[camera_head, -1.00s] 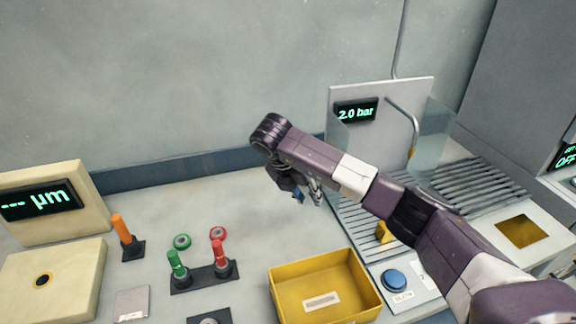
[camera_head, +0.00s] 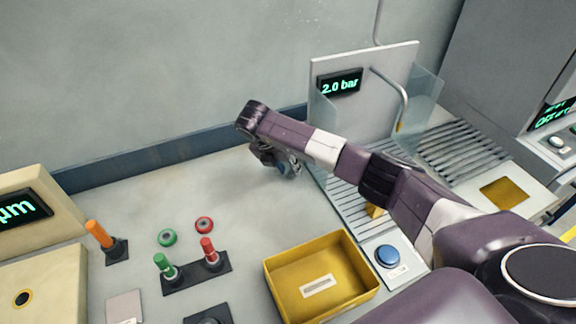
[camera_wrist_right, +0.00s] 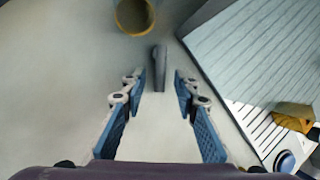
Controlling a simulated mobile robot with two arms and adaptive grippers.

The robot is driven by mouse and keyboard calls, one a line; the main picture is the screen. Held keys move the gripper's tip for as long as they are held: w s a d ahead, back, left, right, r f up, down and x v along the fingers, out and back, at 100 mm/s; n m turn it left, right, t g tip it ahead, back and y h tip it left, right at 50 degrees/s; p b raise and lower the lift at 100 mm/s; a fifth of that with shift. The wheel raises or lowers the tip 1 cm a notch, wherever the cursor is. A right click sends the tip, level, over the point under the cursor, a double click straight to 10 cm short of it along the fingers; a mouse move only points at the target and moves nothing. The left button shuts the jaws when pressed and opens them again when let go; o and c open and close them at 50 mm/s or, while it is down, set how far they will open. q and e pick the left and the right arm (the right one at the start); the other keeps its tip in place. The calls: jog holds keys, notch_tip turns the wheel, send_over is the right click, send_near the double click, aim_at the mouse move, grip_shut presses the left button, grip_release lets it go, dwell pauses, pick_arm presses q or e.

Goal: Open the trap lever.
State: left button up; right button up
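In the right wrist view, a slim dark grey upright piece (camera_wrist_right: 159,68), perhaps the trap lever's handle, stands just beyond and between the fingertips. A round cup-like thing with a yellow rim (camera_wrist_right: 134,16) is past it. My right gripper (camera_wrist_right: 158,88) is open, with a clear gap between its blue-padded fingers and nothing held. In the head view the right gripper (camera_head: 288,166) hangs low over the back of the bench, left of the slatted tray. The grey piece cannot be made out there. My left gripper is not in view.
A yellow bin (camera_head: 320,278) and blue button (camera_head: 388,256) are in front. Green (camera_head: 163,263) and red (camera_head: 209,250) handles and an orange handle (camera_head: 98,234) stand left. A clear-sided station with a pressure display (camera_head: 340,85) is right of the gripper.

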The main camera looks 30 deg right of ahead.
jog(key=shift+f, duration=0.15)
grip_shut()
jog(key=shift+d, duration=0.1)
jog(key=shift+s+d+n+t+y+b, duration=0.2)
jog(key=shift+n+t+b, duration=0.1)
jog(key=shift+n+b, duration=0.25)
jog(key=shift+s+d+n+t+y+b, duration=0.1)
jog(key=shift+s+d+n+t+b, duration=0.15)
jog(key=shift+n, duration=0.5)
jog(key=shift+s+d+f+n+t+b, duration=0.15)
jog(key=shift+d+n+t+b, duration=0.1)
jog(key=shift+n+b, duration=0.55)
jog(key=n+b, duration=0.1)
jog(key=d+n+y+b, duration=0.1)
jog(key=b, duration=0.1)
jog(key=shift+s+n+t, duration=0.15)
jog(key=shift+n+t, duration=0.25)
pick_arm(q)
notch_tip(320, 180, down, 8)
jog(key=b, duration=0.1)
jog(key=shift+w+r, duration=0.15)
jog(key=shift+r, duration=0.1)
pick_arm(e)
jog(key=shift+d+r+n+y, duration=0.15)
jog(key=shift+r+n+y, duration=0.2)
jog(key=shift+n, duration=0.35)
jog(key=shift+f, duration=0.1)
